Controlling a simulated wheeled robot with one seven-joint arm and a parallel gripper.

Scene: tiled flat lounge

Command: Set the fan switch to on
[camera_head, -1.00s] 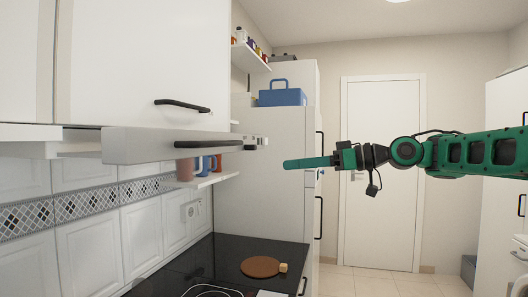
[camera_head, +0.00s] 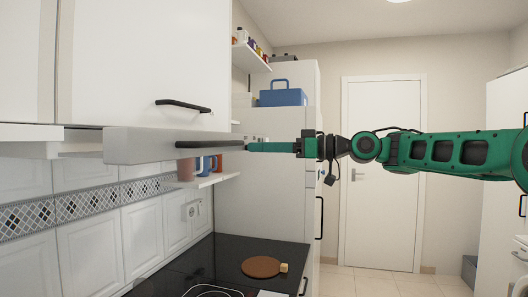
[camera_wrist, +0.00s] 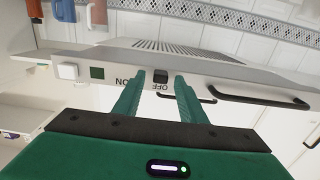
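The range hood (camera_head: 150,146) is a pale grey slide-out unit under the white cabinet. In the wrist view its front panel (camera_wrist: 215,72) appears upside down. A small black switch (camera_wrist: 160,76) sits at the OFF label (camera_wrist: 162,87); the ON label (camera_wrist: 124,82) is to its left in that picture. My gripper (camera_wrist: 160,79) is open, with its two green fingers on either side of the switch and nothing held. In the head view my gripper (camera_head: 250,147) is at the hood's right end and hides the controls. I cannot tell whether the fingertips touch the panel.
A black bar handle (camera_head: 210,143) runs along the hood front; it also shows in the wrist view (camera_wrist: 258,97). A green square (camera_wrist: 97,72) and a white square (camera_wrist: 67,71) are on the panel. A mug shelf (camera_head: 205,180) and black cooktop (camera_head: 225,262) lie below.

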